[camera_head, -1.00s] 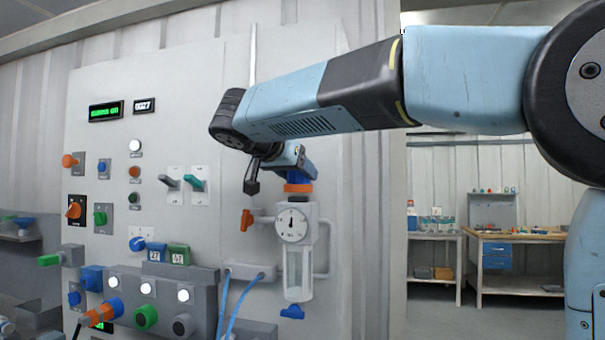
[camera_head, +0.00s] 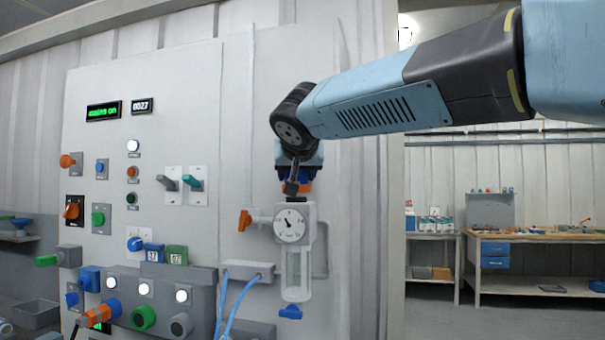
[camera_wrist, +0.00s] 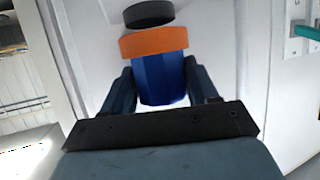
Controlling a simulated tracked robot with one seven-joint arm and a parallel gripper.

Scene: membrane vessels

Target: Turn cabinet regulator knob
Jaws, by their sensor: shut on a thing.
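The regulator (camera_head: 297,262) is mounted on the grey cabinet panel, with a round white gauge (camera_head: 290,224) and a clear bowl below. Its gauge needle points to the upper left. The blue regulator knob (camera_wrist: 158,80) sits on top, between my two fingers in the wrist view, with an orange collar (camera_wrist: 153,40) and a dark ring beyond it. My gripper (camera_wrist: 162,86) is shut on the knob, one finger on each side. In the head view my gripper (camera_head: 297,174) comes down over the knob from above and partly hides it.
An orange-handled valve (camera_head: 245,221) sticks out just left of the regulator. Two lever switches (camera_head: 180,184) and several buttons and knobs fill the panel further left. Blue hoses (camera_head: 238,305) hang below. A workbench (camera_head: 525,240) stands well back on the right.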

